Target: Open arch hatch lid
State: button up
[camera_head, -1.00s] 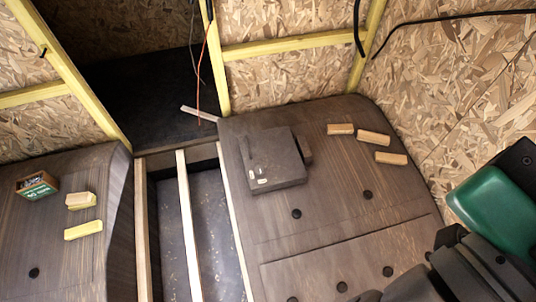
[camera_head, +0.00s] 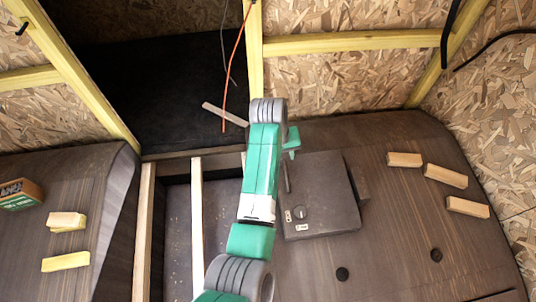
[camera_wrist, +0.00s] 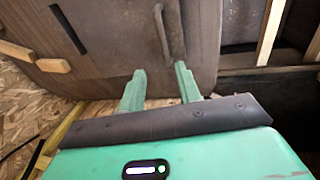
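The arch hatch lid (camera_head: 325,195) is a dark grey square panel lying flat and shut on the right wheel arch. A thin handle bar (camera_head: 286,178) shows near its left edge, with a knob (camera_head: 298,213) and small white labels at its front left corner. My arm hides part of the left edge. In the wrist view, my gripper (camera_wrist: 159,70) has its two green fingers spread apart with nothing between the tips. The handle (camera_wrist: 168,32) stands beyond the fingertips, apart from them. In the head view, part of my gripper shows by the lid's back left corner.
Several wooden blocks (camera_head: 445,175) lie on the arch right of the lid. The left arch holds a small box (camera_head: 18,194) and yellow blocks (camera_head: 66,262). Wooden slats (camera_head: 196,230) span the gap between the arches. Chipboard walls (camera_head: 345,85) stand behind.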

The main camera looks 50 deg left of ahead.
aim_at(286, 172)
jog(key=x, duration=0.3)
jog(key=b+x, duration=0.1)
jog(key=x, duration=0.2)
jog(key=s+x, duration=0.1)
jog(key=x, duration=0.1)
jog(key=shift+w+d+f, duration=0.1)
jog(key=shift+d+f, duration=0.1)
jog(key=shift+f, duration=0.3)
grip_shut()
